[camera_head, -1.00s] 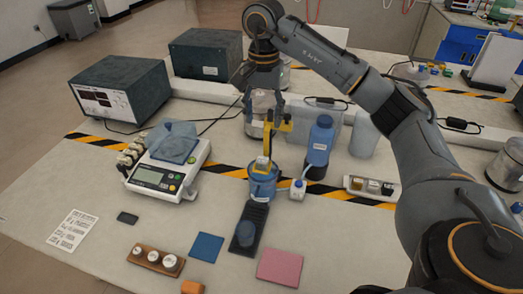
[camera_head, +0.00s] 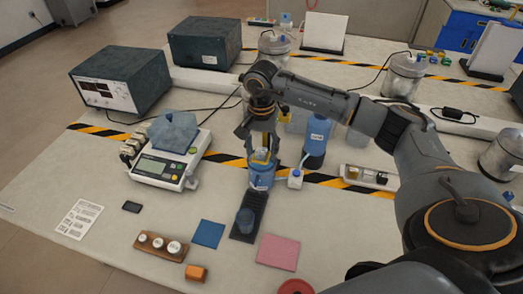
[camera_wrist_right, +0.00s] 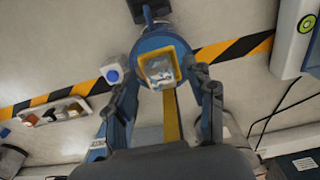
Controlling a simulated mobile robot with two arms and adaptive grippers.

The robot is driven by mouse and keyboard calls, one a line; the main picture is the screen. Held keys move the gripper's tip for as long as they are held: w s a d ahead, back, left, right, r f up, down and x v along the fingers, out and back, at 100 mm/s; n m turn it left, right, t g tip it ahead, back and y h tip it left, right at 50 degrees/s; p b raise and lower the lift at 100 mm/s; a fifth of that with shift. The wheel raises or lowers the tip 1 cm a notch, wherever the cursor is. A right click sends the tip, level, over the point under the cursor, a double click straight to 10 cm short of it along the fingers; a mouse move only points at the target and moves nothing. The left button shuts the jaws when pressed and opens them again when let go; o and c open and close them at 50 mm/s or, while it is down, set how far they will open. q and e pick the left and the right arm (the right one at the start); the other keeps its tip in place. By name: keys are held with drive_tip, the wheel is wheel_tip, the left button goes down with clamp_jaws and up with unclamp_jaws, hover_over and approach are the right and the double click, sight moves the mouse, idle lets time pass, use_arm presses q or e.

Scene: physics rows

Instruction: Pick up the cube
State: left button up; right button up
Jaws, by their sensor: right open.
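My right gripper (camera_head: 262,146) is open, pointing down over a blue round container (camera_head: 261,178). In the right wrist view the fingers (camera_wrist_right: 164,95) stand apart on either side of a yellow square frame on the container (camera_wrist_right: 138,43). A small pale, cube-like piece (camera_wrist_right: 159,70) sits inside that frame; the head view shows little of it. A yellow strip (camera_wrist_right: 172,118) runs from the frame between the fingers. Contact with the fingers cannot be told. An orange block (camera_head: 196,272) lies at the front of the table. My left gripper is out of view.
A scale (camera_head: 166,168) stands on the left. A dark tray (camera_head: 245,226), a blue pad (camera_head: 209,234) and a pink pad (camera_head: 278,252) lie in front.

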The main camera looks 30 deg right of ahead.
clamp_jaws()
drive_tip(key=shift+r, duration=0.1)
idle(0.3)
